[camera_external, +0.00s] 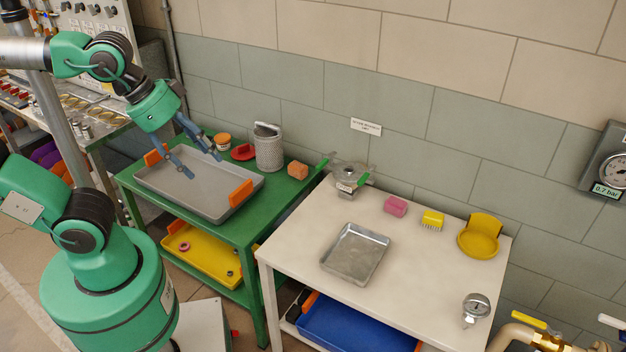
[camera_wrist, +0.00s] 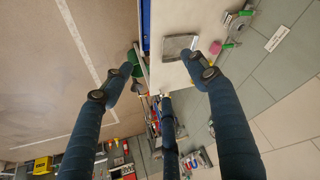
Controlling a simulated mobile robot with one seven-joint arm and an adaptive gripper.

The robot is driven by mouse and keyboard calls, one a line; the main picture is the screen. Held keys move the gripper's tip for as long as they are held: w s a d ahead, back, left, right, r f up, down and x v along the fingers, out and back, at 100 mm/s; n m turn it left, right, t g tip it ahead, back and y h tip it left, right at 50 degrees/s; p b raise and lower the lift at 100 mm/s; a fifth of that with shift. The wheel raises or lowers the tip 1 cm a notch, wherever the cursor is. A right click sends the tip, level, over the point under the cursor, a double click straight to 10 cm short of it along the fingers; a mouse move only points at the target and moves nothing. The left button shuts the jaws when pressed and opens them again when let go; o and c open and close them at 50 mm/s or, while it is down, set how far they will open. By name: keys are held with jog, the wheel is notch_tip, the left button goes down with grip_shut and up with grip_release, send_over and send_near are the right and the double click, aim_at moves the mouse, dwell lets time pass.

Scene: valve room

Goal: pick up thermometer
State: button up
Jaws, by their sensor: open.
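A small round dial instrument with a short stem, which looks like the thermometer (camera_external: 476,305), lies near the front right corner of the white table (camera_external: 420,252). I cannot make it out in the wrist view. My gripper (camera_external: 202,166) hangs above the grey tray on the green table, well to the left of the dial. Its blue fingers are spread wide with nothing between them. In the wrist view the open gripper (camera_wrist: 155,85) shows its fingers apart over the table edge and floor.
A metal tray (camera_external: 357,253), pink sponge (camera_external: 395,206), yellow brush (camera_external: 432,220) and yellow dish (camera_external: 481,238) stand on the white table. The grey tray (camera_external: 180,185) has orange handles. Pipes with a yellow-handled valve (camera_external: 529,319) stand close right of the dial.

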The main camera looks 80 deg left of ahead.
jog(key=w+d+r+m+p, duration=0.1)
jog(key=w+r, duration=0.1)
jog(key=w, duration=0.3)
jog(key=w+d+r+p, duration=0.2)
jog(key=w+r, duration=0.1)
jog(key=w, duration=0.2)
jog(key=m+g+h+p, duration=0.25)
jog(key=m+p, duration=0.35)
jog(key=p, duration=0.7)
send_over(478, 298)
jog(key=s+a, duration=0.3)
jog(key=s, duration=0.1)
notch_tip(478, 298, down, 25)
jog(key=shift+w, duration=0.2)
jog(key=shift+d+t, duration=0.1)
jog(key=shift+t, duration=0.15)
jog(key=shift+x, duration=4.25)
